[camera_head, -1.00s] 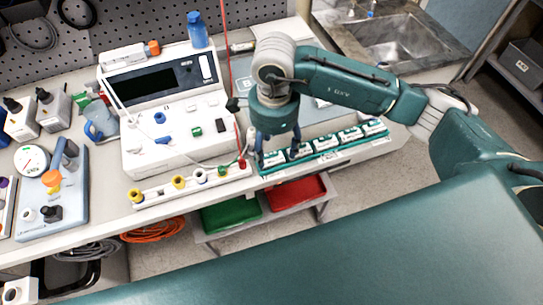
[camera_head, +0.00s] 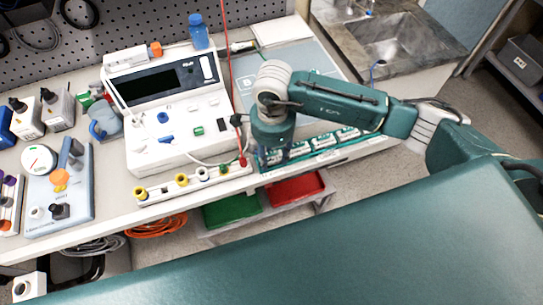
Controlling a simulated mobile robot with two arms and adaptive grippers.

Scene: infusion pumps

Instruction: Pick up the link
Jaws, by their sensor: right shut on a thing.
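Several small white-and-green blocks stand in a row in a green rack (camera_head: 355,149) along the bench's front edge; the link appears to be the block (camera_head: 275,157) at the left end of this row. My right gripper (camera_head: 281,158) points down at that end, its fingers low around this block and shut on it. The hand and wrist hide much of the fingers and the contact. I cannot tell whether the block is lifted from the rack. My left gripper is not in view.
A white infusion pump unit (camera_head: 173,147) stands left of the gripper, with a white strip (camera_head: 158,193) of coloured ports before it. A red line hangs close to the gripper. Green (camera_head: 232,211) and red (camera_head: 296,190) bins sit below the bench edge.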

